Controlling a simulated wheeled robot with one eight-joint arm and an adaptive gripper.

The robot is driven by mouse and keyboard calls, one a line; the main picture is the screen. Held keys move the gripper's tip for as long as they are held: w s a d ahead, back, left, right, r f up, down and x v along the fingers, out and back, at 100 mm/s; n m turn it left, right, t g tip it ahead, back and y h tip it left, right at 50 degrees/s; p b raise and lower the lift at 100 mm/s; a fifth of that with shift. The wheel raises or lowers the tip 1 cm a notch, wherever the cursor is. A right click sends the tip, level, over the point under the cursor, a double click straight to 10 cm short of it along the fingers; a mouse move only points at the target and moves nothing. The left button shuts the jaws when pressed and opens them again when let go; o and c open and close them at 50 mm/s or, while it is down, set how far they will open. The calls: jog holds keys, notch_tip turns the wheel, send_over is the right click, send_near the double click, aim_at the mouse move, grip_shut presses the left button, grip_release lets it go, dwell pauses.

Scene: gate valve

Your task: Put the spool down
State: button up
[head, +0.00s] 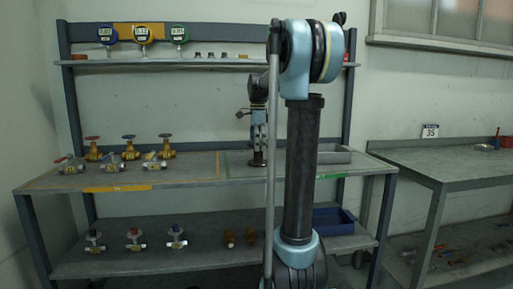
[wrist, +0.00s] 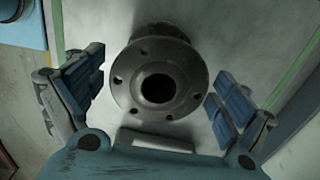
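The spool (wrist: 158,77) is a dark grey metal piece with round bolt-hole flanges and a central bore. In the wrist view I look down onto its top flange, and it seems upright on the bench between two green lines. In the head view its dark lower part (head: 258,158) shows on the bench top, left of my arm's column. My gripper (wrist: 155,90) is open, with a blue-padded finger on either side of the spool. Small gaps show between the pads and the flange. My gripper (head: 258,118) also shows above the spool in the head view.
The workbench (head: 190,172) holds several valves at its left. A grey tray (head: 333,154) stands at the right. More valves and a blue bin (head: 333,221) are on the lower shelf. Gauges (head: 143,34) stand on the top shelf. A second table (head: 450,163) is at the right.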

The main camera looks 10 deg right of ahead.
dwell(0.3)
notch_tip(320, 180, up, 12)
dwell(0.6)
jog(key=s+f+n+t, duration=0.2)
jog(key=s+f+n, duration=1.6)
jog(key=s+f, duration=1.6)
notch_tip(320, 180, down, 3)
jog(key=shift+s+r, duration=0.2)
